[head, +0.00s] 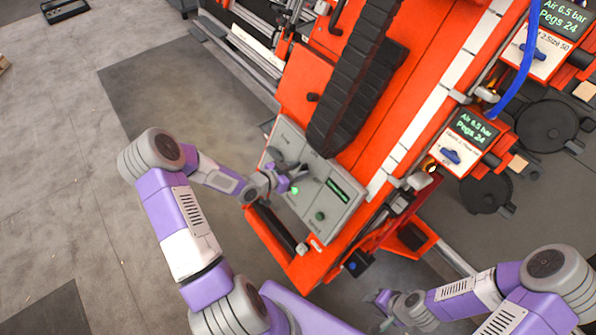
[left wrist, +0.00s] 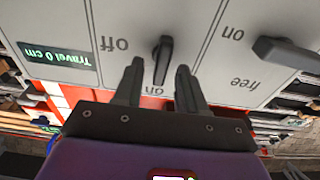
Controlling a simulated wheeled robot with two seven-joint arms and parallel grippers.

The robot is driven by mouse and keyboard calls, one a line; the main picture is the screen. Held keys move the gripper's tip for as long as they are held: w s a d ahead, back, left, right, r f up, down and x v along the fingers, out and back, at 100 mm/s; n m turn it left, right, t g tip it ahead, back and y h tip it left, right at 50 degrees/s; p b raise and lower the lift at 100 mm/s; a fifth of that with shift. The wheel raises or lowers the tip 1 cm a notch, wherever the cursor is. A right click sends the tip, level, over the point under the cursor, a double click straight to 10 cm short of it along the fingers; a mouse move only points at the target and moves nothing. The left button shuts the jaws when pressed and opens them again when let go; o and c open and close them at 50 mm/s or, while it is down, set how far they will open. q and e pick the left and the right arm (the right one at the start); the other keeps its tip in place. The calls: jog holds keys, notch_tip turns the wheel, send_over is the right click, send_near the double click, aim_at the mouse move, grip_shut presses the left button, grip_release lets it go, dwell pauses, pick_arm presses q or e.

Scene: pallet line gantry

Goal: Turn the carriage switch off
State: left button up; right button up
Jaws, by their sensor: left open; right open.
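The grey control panel (head: 336,218) is on the front of the orange machine. In the left wrist view it appears upside down. A dark lever switch (left wrist: 164,50) there has an "off" label beside it and another, partly hidden label below. I cannot read a switch name. My left gripper (head: 284,184) is at the panel, open and empty. In the left wrist view its fingertips (left wrist: 159,70) lie on either side of the lever's lower part; contact cannot be told. My right gripper (head: 379,298) is open, low in the head view, away from the panel.
A second lever (left wrist: 285,53), with "on" and "free" labels, is beside the first. A green display (left wrist: 57,55) reads "Travel 0 cm". A black cable chain (head: 350,85) rises above the panel. A black handle bar (head: 272,228) is along its lower left.

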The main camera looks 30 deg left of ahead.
pick_arm(q)
jog(key=shift+w, duration=0.15)
grip_shut()
dwell(0.4)
jog(key=n+p, duration=0.2)
jog(key=n, duration=0.1)
jog(key=shift+n+y, duration=0.3)
jog(key=shift+n, duration=0.1)
jog(key=n+p, duration=0.1)
jog(key=n, duration=0.1)
jog(key=n+p, duration=0.1)
jog(key=n, duration=0.1)
jog(key=shift+a+n+y, duration=0.2)
jog(key=shift+n+y, duration=0.1)
jog(key=shift+n, duration=0.1)
jog(key=n, duration=0.2)
jog(key=n+p, duration=0.1)
jog(key=n, duration=0.2)
jog(key=shift+a+f+n+p, duration=0.15)
jog(key=shift+f+n+p, duration=0.1)
jog(key=shift+n+p, duration=0.1)
jog(key=shift+f+n+g+y+p, duration=0.15)
jog(key=shift+n+g+y+p, duration=0.25)
jog(key=shift+n, duration=1.75)
